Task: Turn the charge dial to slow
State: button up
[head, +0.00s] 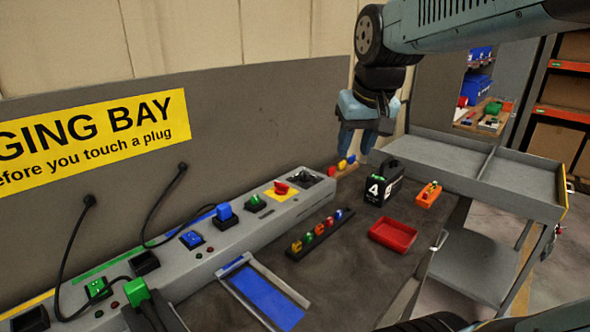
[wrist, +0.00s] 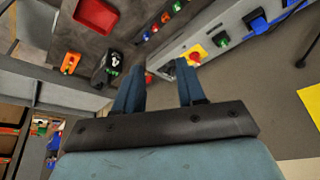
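A long grey console (head: 262,226) runs along the wall and carries coloured plugs and controls. Near its far end a red knob (head: 281,188) sits on a yellow square; it also shows in the wrist view (wrist: 195,57). Beyond it at the console's end is a small dark fitting (head: 308,178). I cannot read any slow mark or tell for sure which control is the charge dial. My gripper (head: 356,147) hangs in the air near that end, apart from the console. In the wrist view its two fingers (wrist: 158,72) are spread with nothing held between them.
A black numbered box (head: 380,190), an orange block (head: 429,194), a red tray (head: 392,235) and a dark rack of coloured pieces (head: 320,236) are on the bench. A green plug (head: 256,203) and a blue plug (head: 224,212) stand on the console. A grey cart (head: 478,183) is at right.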

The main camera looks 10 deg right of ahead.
jog(key=w+r+g, duration=0.1)
jog(key=w, duration=0.7)
jog(key=m+g, duration=0.2)
jog(key=g, duration=0.1)
send_over(305, 172)
notch_tip(305, 172, down, 11)
notch_tip(305, 172, down, 13)
jog(key=shift+w+d+r, duration=0.1)
jog(key=shift+w, duration=0.05)
jog(key=shift+c, duration=0.3)
grip_shut()
